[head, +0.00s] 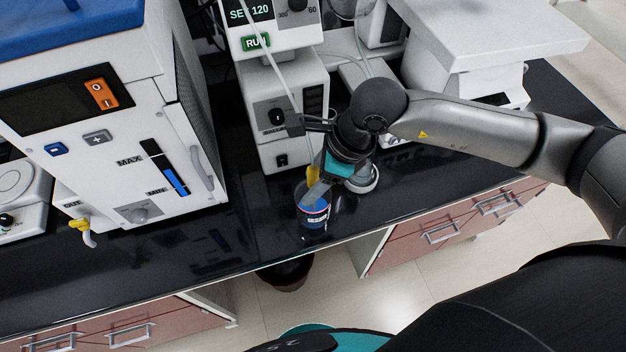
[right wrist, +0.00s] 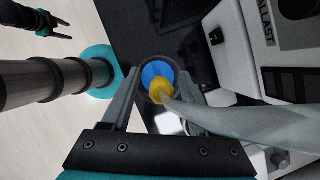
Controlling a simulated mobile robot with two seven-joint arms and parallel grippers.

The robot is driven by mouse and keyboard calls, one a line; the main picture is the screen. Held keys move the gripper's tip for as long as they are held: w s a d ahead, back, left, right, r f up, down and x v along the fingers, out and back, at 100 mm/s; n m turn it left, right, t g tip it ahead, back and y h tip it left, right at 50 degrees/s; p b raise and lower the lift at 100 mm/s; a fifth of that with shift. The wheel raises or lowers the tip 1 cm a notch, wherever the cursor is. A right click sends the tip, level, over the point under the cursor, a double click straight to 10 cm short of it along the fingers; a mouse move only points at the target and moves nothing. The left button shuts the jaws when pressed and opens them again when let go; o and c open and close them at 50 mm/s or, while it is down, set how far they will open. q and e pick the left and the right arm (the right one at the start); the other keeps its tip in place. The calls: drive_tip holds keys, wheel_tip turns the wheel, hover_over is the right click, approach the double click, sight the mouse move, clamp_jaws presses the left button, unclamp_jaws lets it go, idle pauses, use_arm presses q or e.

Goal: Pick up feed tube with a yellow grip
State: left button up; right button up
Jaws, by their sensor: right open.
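The feed tube's yellow grip (head: 312,172) shows in the head view just left of my right gripper (head: 318,190), above a container of blue liquid (head: 314,215) near the bench's front edge. In the right wrist view the yellow grip (right wrist: 159,90) lies between the open fingers of my right gripper (right wrist: 160,88), over the round mouth of the blue container (right wrist: 152,70). The pale tube runs from the grip toward the lower right. I cannot tell whether a finger touches the grip. A dark, teal-banded part, seemingly my left gripper (right wrist: 48,22), shows small at upper left in that view.
A pump unit with a green RUN label (head: 256,43) stands behind the container. A large white machine (head: 115,130) with a MAX/MIN gauge stands left. A white instrument (head: 490,45) stands back right. The black benchtop (head: 225,240) is clear along the front left of the container.

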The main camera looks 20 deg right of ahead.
drive_tip(key=shift+c, duration=0.4)
clamp_jaws()
